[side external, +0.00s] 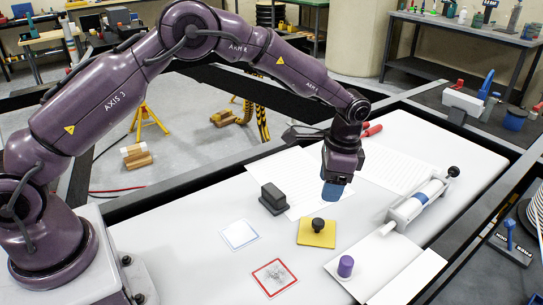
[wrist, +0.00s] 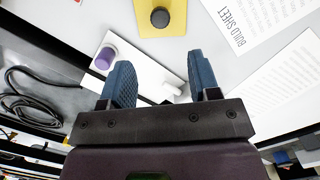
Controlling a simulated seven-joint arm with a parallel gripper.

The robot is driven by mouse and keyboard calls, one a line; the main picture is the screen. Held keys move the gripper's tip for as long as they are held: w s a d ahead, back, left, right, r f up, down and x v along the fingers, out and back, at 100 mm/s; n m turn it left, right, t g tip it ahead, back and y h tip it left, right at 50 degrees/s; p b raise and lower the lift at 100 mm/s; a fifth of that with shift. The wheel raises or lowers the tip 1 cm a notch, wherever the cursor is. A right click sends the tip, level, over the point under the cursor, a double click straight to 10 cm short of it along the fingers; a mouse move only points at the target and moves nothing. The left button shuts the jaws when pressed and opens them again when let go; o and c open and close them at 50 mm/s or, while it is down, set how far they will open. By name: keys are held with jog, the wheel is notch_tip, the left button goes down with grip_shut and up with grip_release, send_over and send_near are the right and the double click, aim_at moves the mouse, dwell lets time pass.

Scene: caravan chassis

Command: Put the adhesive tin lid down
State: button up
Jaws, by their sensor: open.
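My gripper (side external: 333,191) is open above the white table, with its blue fingertips pointing down. In the wrist view nothing is held between the fingers (wrist: 162,80). No part is clearly recognisable as the adhesive tin lid. A yellow square plate (side external: 308,236) with a black knob (side external: 317,224) lies on the table, nearer the camera than my gripper; the wrist view shows the plate (wrist: 175,27) too. A small blue round tin (side external: 514,120) stands on the dark surface at the far right; whether it has a lid on is too small to tell.
A dark block (side external: 273,198) sits left of my gripper. A roller tool (side external: 420,203) lies to the right. A purple knob (side external: 345,266) stands on a white board (side external: 395,270). A blue-bordered card (side external: 239,235) and red-bordered card (side external: 275,277) lie in front. Printed sheets (side external: 385,170) lie behind.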

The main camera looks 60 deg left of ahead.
jog(key=s+a+r+n+t, duration=0.25)
jog(key=s+r, duration=0.35)
jog(key=r, duration=0.4)
jog(key=s+a+r+n+t, duration=0.1)
jog(key=s+a+r, duration=0.3)
jog(key=r, duration=0.5)
jog(key=s+a+r+n+t, duration=0.1)
jog(key=s+n, duration=0.1)
jog(key=s, duration=0.7)
jog(key=s+a+r+n+t, duration=0.1)
jog(key=s+n+t, duration=0.1)
jog(key=s, duration=0.8)
jog(key=shift+s+a+r+h, duration=0.25)
jog(key=shift+r+h, duration=0.15)
